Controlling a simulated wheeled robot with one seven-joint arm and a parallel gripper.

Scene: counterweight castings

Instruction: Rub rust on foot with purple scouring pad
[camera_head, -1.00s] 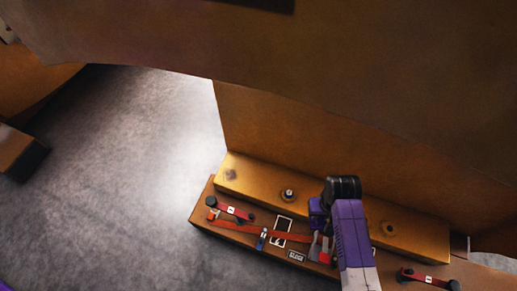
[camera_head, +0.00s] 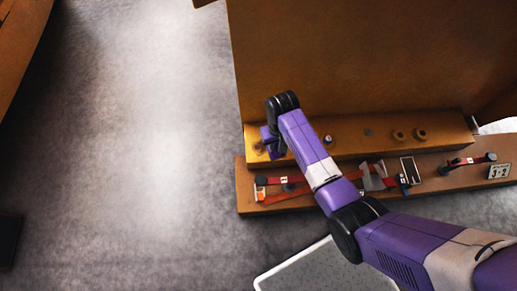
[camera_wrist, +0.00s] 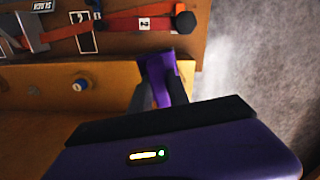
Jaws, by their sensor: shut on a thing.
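The foot (camera_head: 350,145) is a yellow-orange ledge along the bottom of a tall brown casting. A brownish rust-like patch (camera_head: 257,148) shows at its left end, and a darker spot (camera_head: 369,132) lies farther right. My gripper (camera_head: 271,150) is at the foot's left end, just right of the brownish patch. In the wrist view my gripper's dark fingers (camera_wrist: 158,92) are shut on a purple piece, the scouring pad (camera_wrist: 160,68), by the foot's edge (camera_wrist: 40,75). Whether the pad touches the foot, I cannot tell. The fingers hide the surface behind them.
A brown lower step (camera_head: 246,200) in front of the foot carries red straps (camera_head: 330,187), clamps and tags (camera_head: 498,171). Several bolts or bosses, one at the right (camera_head: 420,134), stand up from the foot. Open grey floor (camera_head: 130,150) lies left.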

